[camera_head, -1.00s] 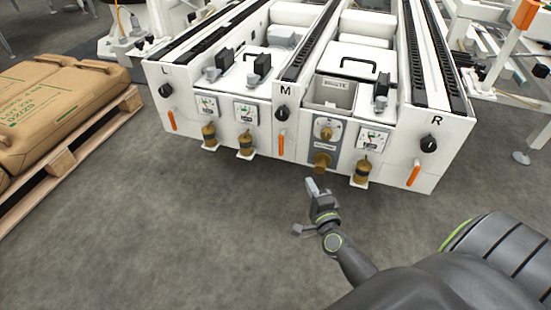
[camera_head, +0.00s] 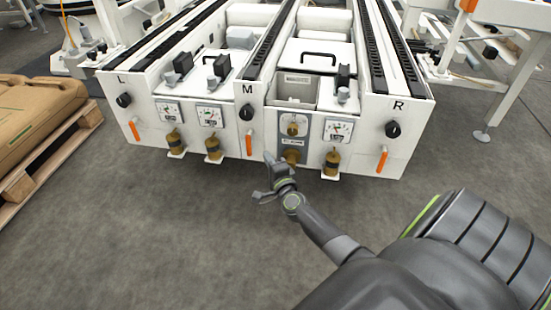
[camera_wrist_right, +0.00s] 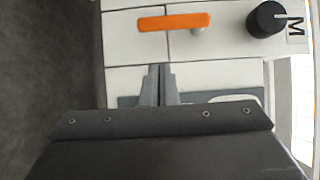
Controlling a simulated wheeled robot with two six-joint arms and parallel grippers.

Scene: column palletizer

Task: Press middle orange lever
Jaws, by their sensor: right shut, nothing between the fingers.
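The middle orange lever (camera_head: 249,144) hangs upright on the white machine front, below the black knob (camera_head: 246,112) and the letter M. In the right wrist view the same lever (camera_wrist_right: 173,22) lies across the upper middle, with the knob (camera_wrist_right: 266,19) and the M to its right. My right gripper (camera_head: 270,163) is just in front of the machine, low and a little right of the lever. Its fingers (camera_wrist_right: 160,80) are shut and empty, pointing toward the panel and apart from the lever. My left gripper does not show.
Other orange levers are at the left (camera_head: 135,131) and right (camera_head: 382,159) of the machine. Brass valves (camera_head: 332,161) stick out along the lower front. A pallet with brown sacks (camera_head: 38,115) stands at the left. The grey floor in front is clear.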

